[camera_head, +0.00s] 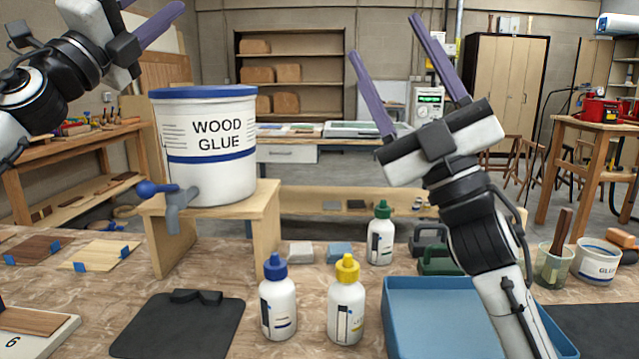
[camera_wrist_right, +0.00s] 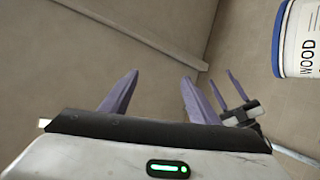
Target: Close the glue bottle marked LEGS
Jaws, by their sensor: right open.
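Three white bottles stand upright on the bench in the head view: one with a blue cap (camera_head: 277,308), one with a yellow cap (camera_head: 346,312), and one with a green cap (camera_head: 380,241) farther back. Each cap sits on top of its bottle. The label lettering is too small to read, so I cannot tell which is marked LEGS. My right gripper (camera_head: 384,36) is raised high above the bottles, open and empty; its fingers also show in the wrist view (camera_wrist_right: 160,77). My left gripper (camera_head: 155,14) is raised at the top left, open and empty, partly cut off.
A large wood glue bucket (camera_head: 205,175) with a tap stands on a wooden stand (camera_head: 265,215). A black mat (camera_head: 180,330) lies at front left. A blue tray (camera_head: 430,320) lies right of the bottles, partly behind my right arm. A glue tub (camera_head: 597,262) stands at far right.

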